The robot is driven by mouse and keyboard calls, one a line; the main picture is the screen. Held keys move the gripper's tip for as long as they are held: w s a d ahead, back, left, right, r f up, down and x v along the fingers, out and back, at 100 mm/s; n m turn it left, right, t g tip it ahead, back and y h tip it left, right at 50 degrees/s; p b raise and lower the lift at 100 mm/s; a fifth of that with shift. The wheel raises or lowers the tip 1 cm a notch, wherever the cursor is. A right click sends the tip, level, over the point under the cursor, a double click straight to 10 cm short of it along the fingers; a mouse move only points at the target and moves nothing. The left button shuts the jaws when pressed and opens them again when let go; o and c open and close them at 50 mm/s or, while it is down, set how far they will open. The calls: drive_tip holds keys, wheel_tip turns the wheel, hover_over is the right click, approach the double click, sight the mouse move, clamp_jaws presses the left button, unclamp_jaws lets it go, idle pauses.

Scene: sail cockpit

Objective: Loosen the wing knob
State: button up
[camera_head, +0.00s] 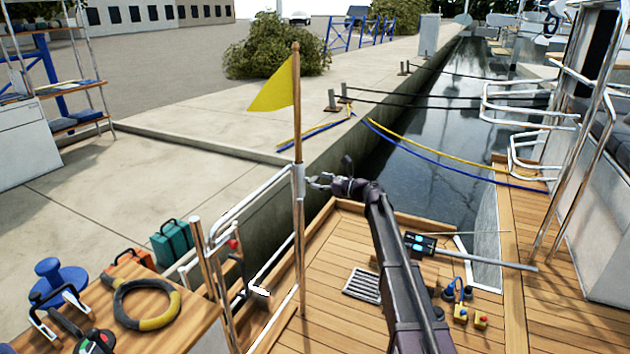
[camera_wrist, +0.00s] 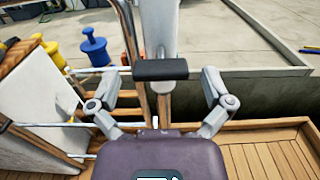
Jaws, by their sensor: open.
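The wing knob (camera_wrist: 160,70) is a dark, level bar in front of a pale grey holder (camera_wrist: 160,25) in the wrist view. My gripper (camera_wrist: 159,82) is open, with one grey finger on each side of the knob and a clear gap on both sides. In the head view my gripper (camera_head: 317,181) is beside the grey holder (camera_head: 299,181) on the wooden flagpole (camera_head: 297,110), which carries a yellow flag (camera_head: 274,87). The knob cannot be made out in the head view.
A metal rail (camera_head: 250,200) runs left of the pole. A wooden table (camera_head: 175,325) with a coiled hose ring (camera_head: 146,304) stands at lower left. A grate (camera_head: 362,285) and several small tools lie on the deck (camera_head: 335,245). The concrete quay (camera_head: 200,120) lies beyond.

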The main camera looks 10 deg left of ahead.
drive_tip(key=shift+x, duration=0.85)
drive_tip(key=c, duration=1)
drive_tip(key=shift+d, duration=0.1)
